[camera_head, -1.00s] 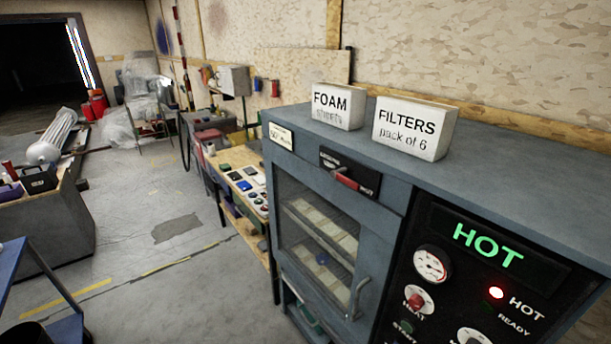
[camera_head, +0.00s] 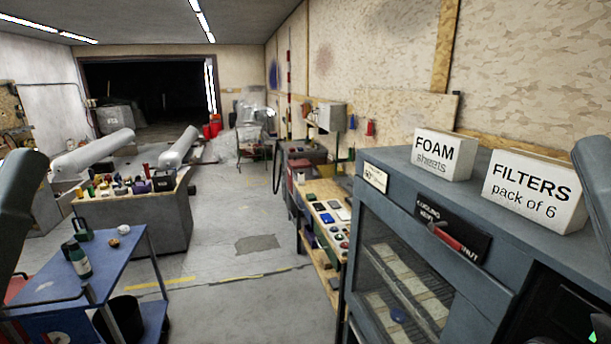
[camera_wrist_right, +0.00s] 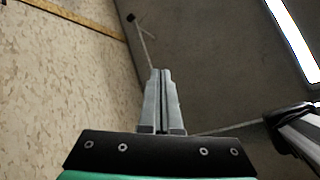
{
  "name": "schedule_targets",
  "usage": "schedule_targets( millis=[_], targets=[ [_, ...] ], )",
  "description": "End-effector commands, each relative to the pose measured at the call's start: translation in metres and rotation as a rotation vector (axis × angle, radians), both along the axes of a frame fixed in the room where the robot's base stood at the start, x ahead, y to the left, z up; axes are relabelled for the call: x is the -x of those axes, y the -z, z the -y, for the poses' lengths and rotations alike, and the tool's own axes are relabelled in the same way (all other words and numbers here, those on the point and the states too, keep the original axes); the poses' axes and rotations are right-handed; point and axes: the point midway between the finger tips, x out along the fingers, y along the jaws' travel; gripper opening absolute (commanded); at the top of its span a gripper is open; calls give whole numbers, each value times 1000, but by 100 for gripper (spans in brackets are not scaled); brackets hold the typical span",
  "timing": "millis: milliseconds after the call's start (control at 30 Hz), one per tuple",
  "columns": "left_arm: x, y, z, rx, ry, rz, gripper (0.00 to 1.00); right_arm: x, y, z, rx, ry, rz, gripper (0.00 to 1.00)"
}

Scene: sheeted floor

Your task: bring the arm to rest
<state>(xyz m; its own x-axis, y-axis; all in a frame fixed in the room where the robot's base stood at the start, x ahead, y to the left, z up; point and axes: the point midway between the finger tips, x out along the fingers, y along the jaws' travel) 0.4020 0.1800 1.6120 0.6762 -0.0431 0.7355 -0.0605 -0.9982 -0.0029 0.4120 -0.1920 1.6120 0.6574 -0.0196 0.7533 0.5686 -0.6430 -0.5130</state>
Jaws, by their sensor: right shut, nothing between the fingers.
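My right gripper (camera_wrist_right: 161,75) shows in the right wrist view with its two grey fingers pressed together and nothing between them. Its fingers point up past the patterned wall panel towards the dark ceiling, and I see no object at the tips. In the head view a grey link of my right arm stands at the right edge, beside the oven cabinet. A dark grey link of my left arm stands at the left edge. The left gripper itself does not show.
The grey oven cabinet (camera_head: 478,297) stands close on the right, with the FOAM box (camera_head: 445,156) and FILTERS box (camera_head: 534,192) on top. A blue cart (camera_head: 60,283) with a bottle (camera_head: 79,261) is at lower left. Bare floor (camera_head: 225,285) lies between them.

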Motion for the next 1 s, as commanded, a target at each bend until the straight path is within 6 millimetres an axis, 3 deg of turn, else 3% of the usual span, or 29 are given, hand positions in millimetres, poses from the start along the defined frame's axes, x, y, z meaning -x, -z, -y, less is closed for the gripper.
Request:
schedule_targets(
  millis=[100, 267, 300, 333, 600, 700, 833, 1000],
  targets=[
    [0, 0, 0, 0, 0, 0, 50, 15, -6, -8, 255, 236, 13, 0],
    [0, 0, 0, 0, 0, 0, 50, 10, 0, -14, 587, 561, -14, 0],
    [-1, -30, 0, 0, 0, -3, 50, 11, -32, -13, 604, 584, -11, 0],
    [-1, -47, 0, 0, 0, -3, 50, 11, -49, -13, 601, 581, -12, 0],
    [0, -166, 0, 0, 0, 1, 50, 10, -165, -13, 598, 578, -14, 0],
    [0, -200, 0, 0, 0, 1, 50, 10, -199, -13, 598, 578, -15, 0],
    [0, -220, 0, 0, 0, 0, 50, 10, -219, -13, 598, 578, -15, 0],
    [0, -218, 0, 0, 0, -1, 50, 10, -217, -13, 598, 578, -15, 0]
  ],
)
